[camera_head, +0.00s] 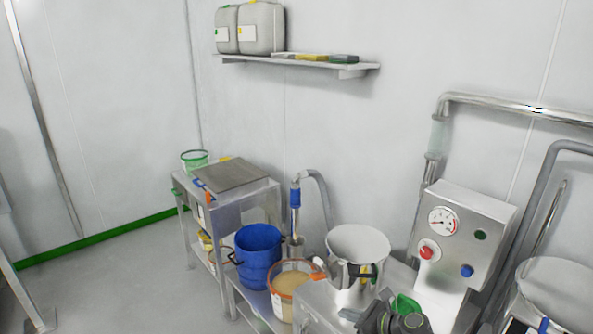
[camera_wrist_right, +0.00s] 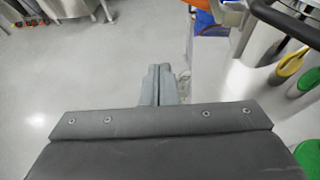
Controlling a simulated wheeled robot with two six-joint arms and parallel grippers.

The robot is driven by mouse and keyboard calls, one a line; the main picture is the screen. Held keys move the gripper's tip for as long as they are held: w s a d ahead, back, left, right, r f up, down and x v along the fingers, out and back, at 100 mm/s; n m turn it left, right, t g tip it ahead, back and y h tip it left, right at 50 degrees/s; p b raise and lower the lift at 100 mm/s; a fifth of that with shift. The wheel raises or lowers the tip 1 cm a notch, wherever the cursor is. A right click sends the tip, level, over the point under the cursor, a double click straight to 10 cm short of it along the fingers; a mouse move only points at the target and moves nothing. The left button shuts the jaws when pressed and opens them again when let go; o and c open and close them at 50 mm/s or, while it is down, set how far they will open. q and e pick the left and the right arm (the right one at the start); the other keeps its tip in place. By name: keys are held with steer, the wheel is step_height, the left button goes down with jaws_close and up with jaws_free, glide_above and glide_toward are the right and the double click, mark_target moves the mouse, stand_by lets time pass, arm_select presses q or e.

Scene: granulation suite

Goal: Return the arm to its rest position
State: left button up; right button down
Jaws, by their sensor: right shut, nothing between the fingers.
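My right gripper (camera_head: 349,314) shows at the bottom of the head view, in front of the steel bowl and beside the control box. Its dark wrist hides part of what is behind it. In the right wrist view the two grey fingers (camera_wrist_right: 160,70) lie together, shut, with nothing between them. Below the fingers in that view is pale, shiny floor. My left gripper is not in view.
A steel bowl (camera_head: 358,244), a control box (camera_head: 466,236) with a gauge, a bucket with an orange rim (camera_head: 293,301) and a blue bucket (camera_head: 259,259) stand close by. A steel table (camera_head: 262,191) is farther left. Open floor (camera_head: 110,280) lies at left.

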steer(key=s+d+f+n+g+h, duration=0.2)
steer(key=s+d+f+n, duration=0.1)
steer(key=s+n, duration=0.75)
steer(key=s+d+f+n+g+h, duration=0.25)
steer(key=s+n, duration=0.45)
steer(key=s, duration=0.7)
steer(key=s+d+r+n+h, duration=0.4)
steer(key=s+d, duration=0.1)
steer(key=s, duration=0.5)
steer(key=s+d+r+n+h, duration=0.4)
steer(key=s+d, duration=0.1)
steer(key=s, duration=0.5)
step_height(320, 180, down, 31)
steer(key=d+g+b, duration=0.1)
steer(key=g+b, duration=0.1)
steer(key=b, duration=0.3)
arm_select(q)
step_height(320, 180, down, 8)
steer(key=b, duration=0.3)
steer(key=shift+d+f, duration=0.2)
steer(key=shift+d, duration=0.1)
arm_select(e)
steer(key=s+a+f+g+y, duration=0.1)
steer(key=s+f, duration=1.3)
steer(key=f, duration=0.3)
steer(key=shift+s+a+f, duration=0.15)
steer(key=shift+s+f, duration=0.15)
steer(key=shift+f, duration=0.05)
